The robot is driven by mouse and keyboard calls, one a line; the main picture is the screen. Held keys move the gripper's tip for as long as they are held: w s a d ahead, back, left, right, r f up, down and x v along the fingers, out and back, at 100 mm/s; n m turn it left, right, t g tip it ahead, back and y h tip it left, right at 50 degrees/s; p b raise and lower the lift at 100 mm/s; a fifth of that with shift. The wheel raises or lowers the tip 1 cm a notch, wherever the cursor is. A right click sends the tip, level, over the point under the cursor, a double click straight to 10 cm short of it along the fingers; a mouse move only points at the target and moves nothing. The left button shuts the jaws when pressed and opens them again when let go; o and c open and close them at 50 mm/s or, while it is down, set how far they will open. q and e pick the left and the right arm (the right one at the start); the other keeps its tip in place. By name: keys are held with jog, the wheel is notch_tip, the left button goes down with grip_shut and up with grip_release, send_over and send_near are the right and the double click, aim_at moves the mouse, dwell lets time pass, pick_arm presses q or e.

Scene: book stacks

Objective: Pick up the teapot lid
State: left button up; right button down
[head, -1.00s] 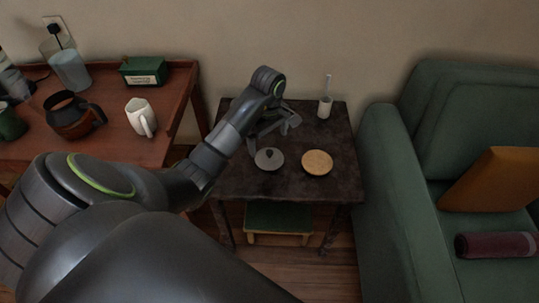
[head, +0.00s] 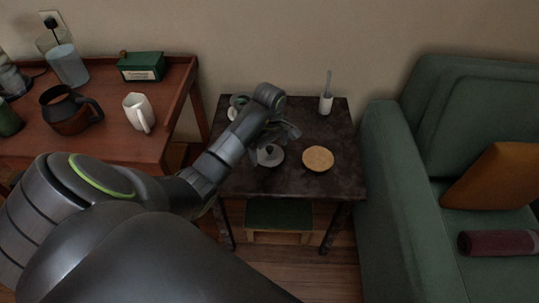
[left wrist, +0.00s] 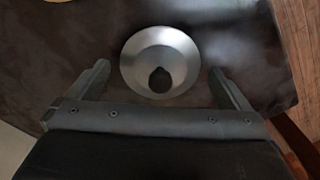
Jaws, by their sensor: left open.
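The teapot lid (head: 270,155) is a grey metal disc with a dark knob, lying flat on the dark side table (head: 338,178). My left gripper (head: 278,138) hangs just above and behind it and hides part of its rim. In the left wrist view the lid (left wrist: 160,48) shows whole, its black knob toward the gripper. The open fingers of my left gripper (left wrist: 160,88) stand one on each side of the lid's near part, with nothing between them. My right gripper is not in view.
A round wooden coaster (head: 318,158) lies right of the lid. A white holder with a brush (head: 326,104) stands at the back right. A pale cup-like thing (head: 238,103) is partly hidden behind my arm. A green sofa (head: 398,190) stands right of the table.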

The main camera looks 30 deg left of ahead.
pick_arm(q)
jog(key=shift+f, duration=0.15)
jog(key=shift+s+f, duration=0.15)
grip_shut()
dwell(0.5)
